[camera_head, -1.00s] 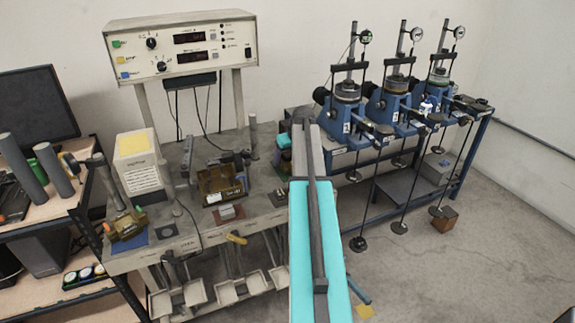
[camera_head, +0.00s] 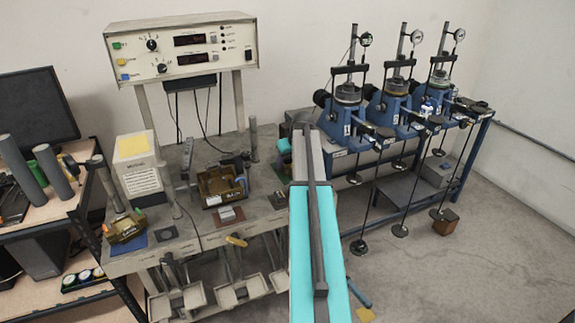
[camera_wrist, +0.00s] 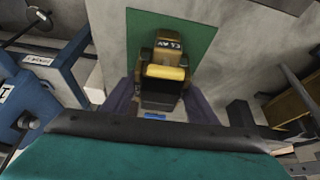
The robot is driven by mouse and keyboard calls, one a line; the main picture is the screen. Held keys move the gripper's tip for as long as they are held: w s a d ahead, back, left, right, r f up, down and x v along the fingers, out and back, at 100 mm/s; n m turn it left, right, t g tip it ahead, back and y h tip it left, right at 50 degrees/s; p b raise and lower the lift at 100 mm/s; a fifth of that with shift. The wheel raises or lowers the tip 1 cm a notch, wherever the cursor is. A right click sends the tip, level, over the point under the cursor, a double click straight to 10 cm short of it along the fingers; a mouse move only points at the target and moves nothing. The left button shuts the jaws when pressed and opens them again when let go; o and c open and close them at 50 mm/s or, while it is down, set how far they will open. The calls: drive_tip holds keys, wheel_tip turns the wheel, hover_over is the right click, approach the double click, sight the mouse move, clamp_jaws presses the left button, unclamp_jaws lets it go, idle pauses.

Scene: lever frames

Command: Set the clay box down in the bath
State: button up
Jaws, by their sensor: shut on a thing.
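The clay box (camera_wrist: 162,93) is brown, carries a "CLAY" label and has a yellow roll-shaped part across its top. In the wrist view it sits between the two dark fingers of my gripper (camera_wrist: 163,86), which are shut on it. A green mat lies behind it; I cannot tell whether the box touches the mat. In the head view my arm hides most of the gripper and box. The bath appears to be the open brown, clear-walled tray (camera_head: 209,199) on the bench, left of my arm; a brown wall also shows at the right of the wrist view (camera_wrist: 290,105).
A small plate (camera_head: 229,215) lies in front of the tray. Upright posts and a control panel (camera_head: 185,48) rise behind. Blue presses (camera_head: 345,110) stand to the right.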

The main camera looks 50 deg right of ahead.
drive_tip(key=shift+r, duration=0.25)
drive_tip(key=shift+r+p, duration=1.7)
drive_tip(key=shift+r, duration=1.85)
drive_tip(key=shift+s, duration=0.1)
